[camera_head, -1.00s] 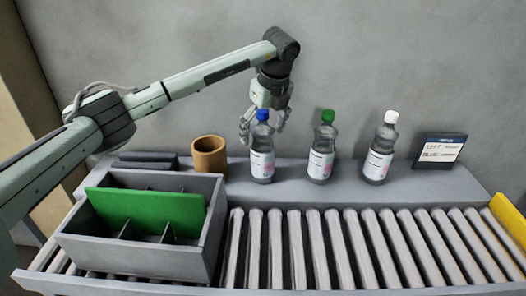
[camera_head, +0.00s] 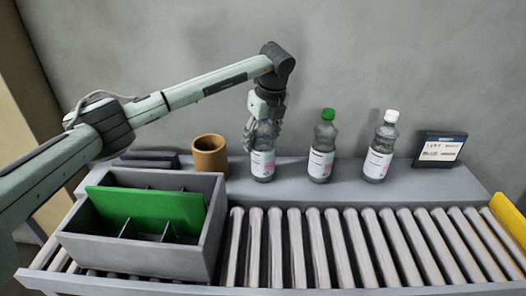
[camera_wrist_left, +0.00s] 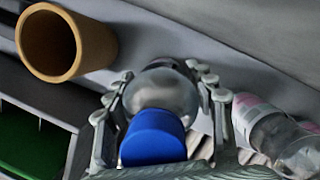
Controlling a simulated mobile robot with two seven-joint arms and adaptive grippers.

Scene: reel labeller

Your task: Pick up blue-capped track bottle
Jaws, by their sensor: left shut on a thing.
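The blue-capped bottle (camera_head: 262,166) stands upright on the grey ledge behind the conveyor, its cap hidden by my gripper in the head view. In the left wrist view its blue cap (camera_wrist_left: 153,137) and clear shoulder show between the fingers. My left gripper (camera_head: 263,138) comes down from above and is shut around the upper part of this bottle. The gripper also shows in the left wrist view (camera_wrist_left: 163,105), with fingers on both sides of the bottle. My right gripper is not in view.
A green-capped bottle (camera_head: 322,150) and a white-capped bottle (camera_head: 380,150) stand to the right. A brown cup (camera_head: 210,158) is close on the left. A divided grey crate (camera_head: 205,240) with a green panel sits on the roller conveyor (camera_head: 330,250). A small sign (camera_head: 441,149) stands far right.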

